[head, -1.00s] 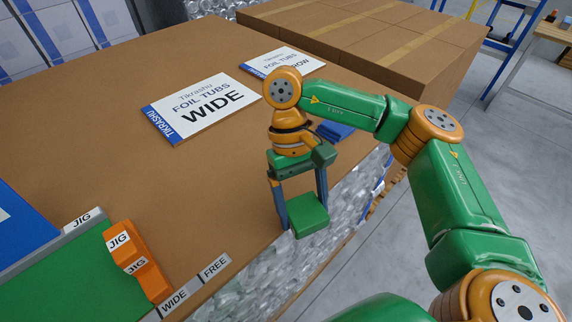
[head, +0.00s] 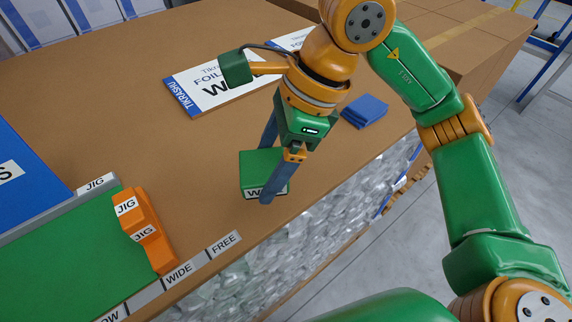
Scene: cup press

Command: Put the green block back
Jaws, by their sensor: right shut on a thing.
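The green block (head: 262,168) is between the fingers of my right gripper (head: 268,166). A white label, partly hidden by a finger, shows on its front face. My right gripper is shut on the block and holds it over the brown table, near the front edge. I cannot tell whether the block touches the table top. A strip along the front edge carries the labels "WIDE" (head: 180,272) and "FREE" (head: 224,242), to the left of the block. My left gripper is not in view.
An orange jig (head: 146,230) stands at the right end of a green board (head: 75,265). A blue block (head: 364,111) lies right of my gripper. The table between jig and gripper is clear.

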